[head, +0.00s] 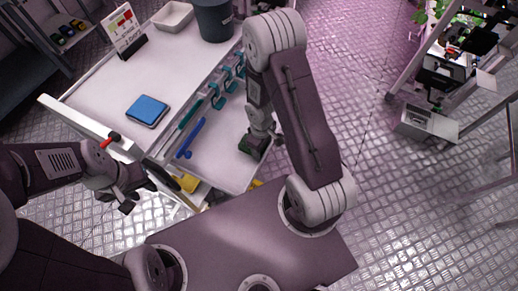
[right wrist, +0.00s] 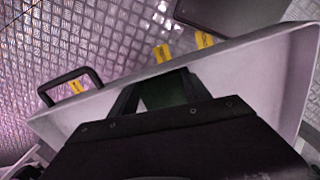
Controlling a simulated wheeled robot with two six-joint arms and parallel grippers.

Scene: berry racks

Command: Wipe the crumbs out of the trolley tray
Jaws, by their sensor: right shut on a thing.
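The pale trolley tray (head: 222,152) sticks out beside the white trolley top, and its floor and rim also show in the right wrist view (right wrist: 258,75). My right gripper (head: 256,146) is low over the right part of the tray, shut on a dark green pad (right wrist: 168,90). The pad is mostly hidden by the fingers, and I cannot tell whether it touches the tray floor. I cannot make out crumbs. My left gripper (head: 128,194) is near a black handle (head: 162,176) at the tray's front left; its jaw opening is unclear.
A blue tool (head: 190,138) lies at the tray's left side, near several teal clips (head: 217,97). On the trolley top (head: 105,88) are a blue pad (head: 148,110), a sign (head: 124,30), a white bin (head: 172,16) and a grey bucket (head: 213,20).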

